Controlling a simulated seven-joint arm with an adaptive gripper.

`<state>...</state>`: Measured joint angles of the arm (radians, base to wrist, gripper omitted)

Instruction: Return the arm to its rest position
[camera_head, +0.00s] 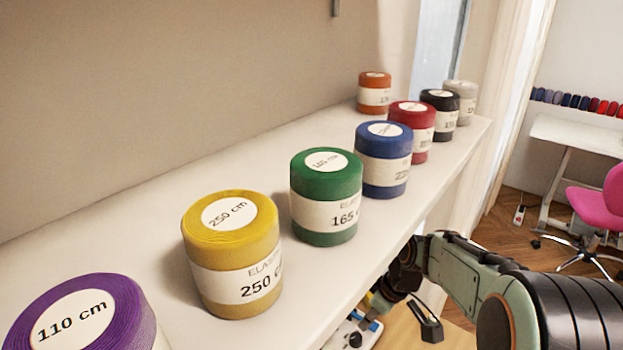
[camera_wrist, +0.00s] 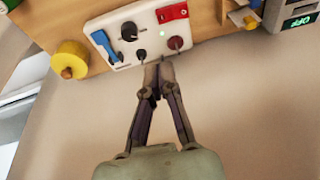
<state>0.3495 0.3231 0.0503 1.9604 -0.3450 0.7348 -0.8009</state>
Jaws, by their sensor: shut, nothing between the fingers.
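My gripper (camera_wrist: 159,76) shows in the wrist view, with its two fingers converging and their tips together. It is shut and holds nothing. The tips appear just below a white panel (camera_wrist: 135,38) with dark knobs, a blue part and a red part; I cannot tell whether they touch it. In the head view my green and black arm reaches in from the lower right, beyond the front edge of the white shelf (camera_head: 130,215). Part of the arm's far end is hidden behind that shelf edge.
Elastic spools stand along the shelf, including purple (camera_head: 80,312), yellow (camera_head: 233,255), green (camera_head: 326,196) and blue (camera_head: 384,160) ones. In the wrist view a yellow roll (camera_wrist: 72,58) lies left of the panel and a device with a lit display (camera_wrist: 298,20) stands upper right. A pink chair (camera_head: 598,210) is far right.

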